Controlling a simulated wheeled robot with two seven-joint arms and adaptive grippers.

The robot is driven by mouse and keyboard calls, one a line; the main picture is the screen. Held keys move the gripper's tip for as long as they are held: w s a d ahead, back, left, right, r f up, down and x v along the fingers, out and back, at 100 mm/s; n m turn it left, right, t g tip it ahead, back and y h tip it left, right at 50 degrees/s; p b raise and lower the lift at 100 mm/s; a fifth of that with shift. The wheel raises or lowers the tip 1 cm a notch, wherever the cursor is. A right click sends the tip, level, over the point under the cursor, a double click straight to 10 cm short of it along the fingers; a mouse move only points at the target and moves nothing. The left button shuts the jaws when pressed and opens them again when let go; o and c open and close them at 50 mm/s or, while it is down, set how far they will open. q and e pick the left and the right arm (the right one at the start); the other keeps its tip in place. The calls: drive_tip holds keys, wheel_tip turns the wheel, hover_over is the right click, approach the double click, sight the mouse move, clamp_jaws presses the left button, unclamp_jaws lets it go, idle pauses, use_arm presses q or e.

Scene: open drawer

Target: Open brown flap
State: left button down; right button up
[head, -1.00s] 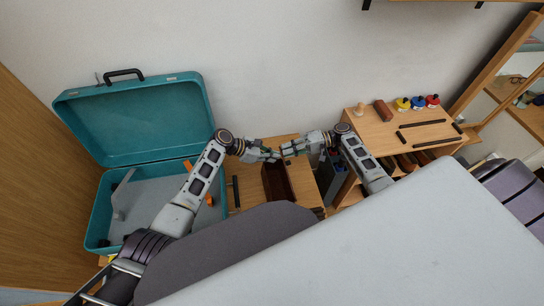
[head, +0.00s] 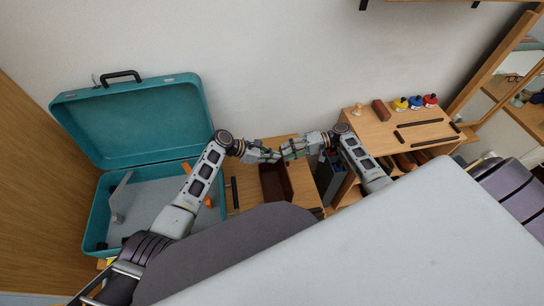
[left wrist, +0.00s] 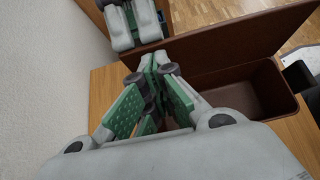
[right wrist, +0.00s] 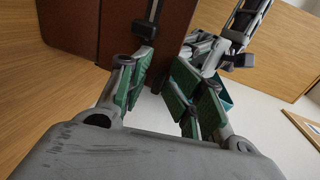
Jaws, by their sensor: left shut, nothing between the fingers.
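The brown flap (left wrist: 225,48) stands raised beside an open brown compartment (left wrist: 270,88) in the left wrist view. In the head view the compartment (head: 274,184) is sunk into the wooden top. My left gripper (head: 272,157) is shut and empty; its fingertips (left wrist: 153,72) are close to the flap's near end, and contact is unclear. My right gripper (head: 287,152) faces it across the compartment's far end.
A teal suitcase (head: 138,120) stands open at the left. A wooden shelf unit (head: 400,125) with small coloured pots stands at the right. The white wall is close behind the grippers. Bare wooden top (head: 304,185) shows right of the compartment.

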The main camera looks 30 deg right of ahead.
drive_tip(key=v, duration=1.1)
drive_tip(key=shift+d+r, duration=0.15)
drive_tip(key=shift+r, duration=0.05)
drive_tip(key=shift+f, duration=0.1)
